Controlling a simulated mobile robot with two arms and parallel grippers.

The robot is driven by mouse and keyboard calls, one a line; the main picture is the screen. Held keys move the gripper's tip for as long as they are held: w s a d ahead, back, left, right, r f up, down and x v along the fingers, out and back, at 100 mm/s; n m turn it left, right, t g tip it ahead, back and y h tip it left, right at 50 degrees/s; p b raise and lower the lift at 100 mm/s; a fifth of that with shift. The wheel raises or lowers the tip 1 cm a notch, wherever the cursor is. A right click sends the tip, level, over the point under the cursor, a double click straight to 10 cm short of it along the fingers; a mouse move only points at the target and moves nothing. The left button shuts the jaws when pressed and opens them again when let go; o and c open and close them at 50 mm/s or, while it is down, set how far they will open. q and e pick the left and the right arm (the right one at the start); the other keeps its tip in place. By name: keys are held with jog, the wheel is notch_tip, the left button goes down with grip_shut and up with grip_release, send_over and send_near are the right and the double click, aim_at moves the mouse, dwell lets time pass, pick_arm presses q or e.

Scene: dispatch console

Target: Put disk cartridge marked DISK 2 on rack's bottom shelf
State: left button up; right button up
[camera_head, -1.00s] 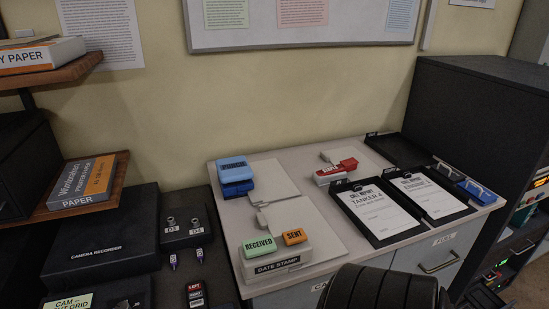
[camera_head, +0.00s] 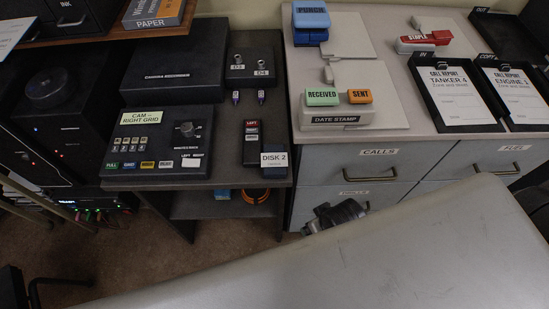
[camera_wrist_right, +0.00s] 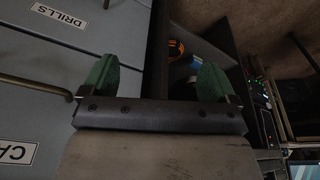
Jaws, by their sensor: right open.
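The DISK 2 cartridge (camera_head: 274,160), dark with a white label, stands near the front right edge of the dark side desk in the head view, beside a small block with red and white labels. My right gripper (camera_wrist_right: 157,78) shows two green fingertips spread wide with nothing between them. It is in front of the drawer unit, below the desk top; in the head view only a dark part of that wrist (camera_head: 338,216) shows. I cannot tell which unit is the rack. An open lower shelf (camera_head: 205,207) lies under the desk. My left gripper is out of view.
A camera control panel (camera_head: 158,147) and a camera recorder (camera_head: 176,62) occupy the desk. Grey drawers (camera_head: 345,180) stand to its right. An orange cable coil (camera_head: 257,196) lies on the under-desk shelf. Dark equipment with lit cables (camera_head: 90,205) stands at left.

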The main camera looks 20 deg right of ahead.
jog(key=w+a+r+y, duration=0.2)
jog(key=w+a+r, duration=0.2)
jog(key=a+r, duration=0.4)
jog(key=w+a+r+y, duration=0.2)
jog(key=w+a+r, duration=0.25)
jog(key=r, duration=0.55)
jog(key=m+g+h, duration=0.3)
jog(key=m+h, duration=0.1)
jog(key=m, duration=0.1)
send_over(275, 172)
jog(key=shift+s+d+f, duration=0.1)
jog(key=shift+s+f, duration=0.15)
jog(key=shift+f, duration=0.6)
notch_tip(275, 172, down, 6)
jog(key=shift+w+r+b, duration=0.15)
jog(key=shift+b, duration=0.2)
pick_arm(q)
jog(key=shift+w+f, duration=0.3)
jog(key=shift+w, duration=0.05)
pick_arm(e)
jog(key=c, duration=1.2)
jog(key=shift+o, duration=0.2)
